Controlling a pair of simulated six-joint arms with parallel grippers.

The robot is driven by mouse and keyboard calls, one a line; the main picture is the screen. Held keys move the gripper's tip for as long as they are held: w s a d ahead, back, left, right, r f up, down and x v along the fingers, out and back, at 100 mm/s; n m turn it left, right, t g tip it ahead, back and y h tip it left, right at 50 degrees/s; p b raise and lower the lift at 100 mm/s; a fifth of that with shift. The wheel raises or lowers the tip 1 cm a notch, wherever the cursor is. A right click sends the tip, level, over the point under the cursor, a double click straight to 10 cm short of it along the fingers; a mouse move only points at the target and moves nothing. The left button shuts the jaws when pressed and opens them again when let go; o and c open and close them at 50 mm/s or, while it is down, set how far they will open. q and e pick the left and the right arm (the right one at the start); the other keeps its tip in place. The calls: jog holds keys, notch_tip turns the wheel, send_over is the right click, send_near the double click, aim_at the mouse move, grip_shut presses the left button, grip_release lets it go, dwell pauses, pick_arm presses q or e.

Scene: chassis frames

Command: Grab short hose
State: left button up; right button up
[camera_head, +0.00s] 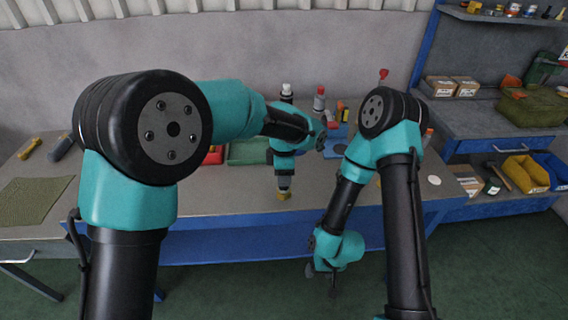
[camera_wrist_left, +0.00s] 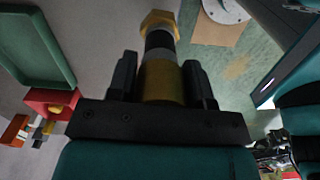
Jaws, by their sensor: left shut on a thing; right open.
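The short hose (camera_wrist_left: 160,55) is a dark and grey piece with a brass hex nut at its far end and a wider brass section near my gripper. My left gripper (camera_wrist_left: 161,85) is shut on that brass section, one black finger on each side. In the head view, my left gripper (camera_head: 284,183) points down near the table's front edge, and the hose's brass end (camera_head: 284,196) shows below it. The rest of the hose is hidden there. My right gripper (camera_head: 330,280) is open and empty, low in front of the table.
The table (camera_head: 225,199) has a green tray (camera_head: 247,152), several bottles at the back and a green mat (camera_head: 36,198) at left. A shelf unit (camera_head: 478,121) with boxes and a yellow bin (camera_head: 526,173) stands at right. A white disc (camera_head: 434,180) lies right of my arms.

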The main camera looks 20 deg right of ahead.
pick_arm(q)
jog(key=s+a, duration=0.2)
jog(key=s, duration=0.6)
jog(key=shift+s+a+r, duration=0.15)
jog(key=shift+a+r, duration=0.05)
jog(key=shift+r, duration=0.25)
